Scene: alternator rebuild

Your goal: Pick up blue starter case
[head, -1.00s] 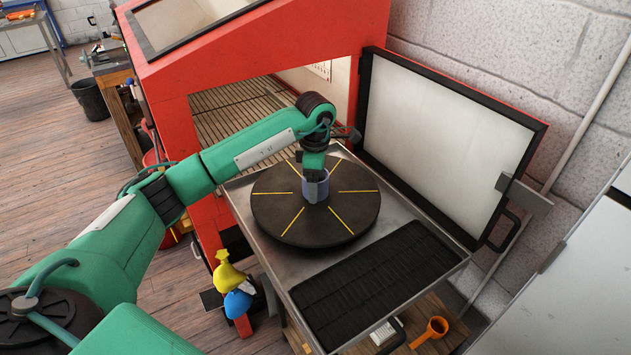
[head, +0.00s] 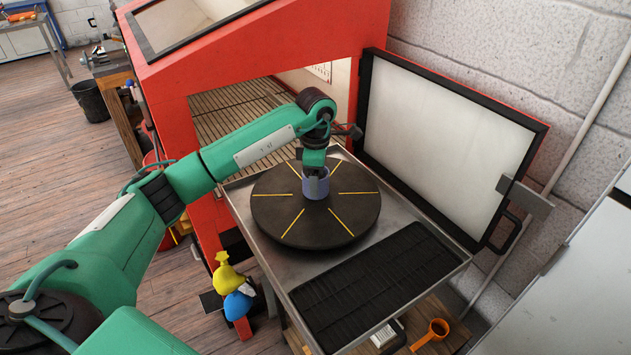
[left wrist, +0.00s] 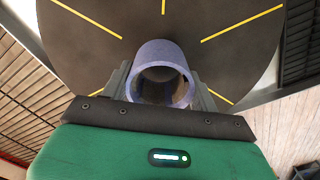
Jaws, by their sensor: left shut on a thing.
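The blue starter case (head: 316,185) is a short hollow blue-grey cylinder at the middle of the round black turntable (head: 350,221). It stands upright. My left gripper (head: 315,172) comes down on it from above and is shut on it. In the left wrist view the case (left wrist: 163,58) shows its open ring end between the two fingers of my left gripper (left wrist: 160,88). I cannot tell whether its base touches the turntable. My right gripper is not in view.
The turntable sits on a metal tray with a black ribbed mat (head: 380,288). A red cabinet (head: 235,70) stands behind, its door (head: 440,140) open to the right.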

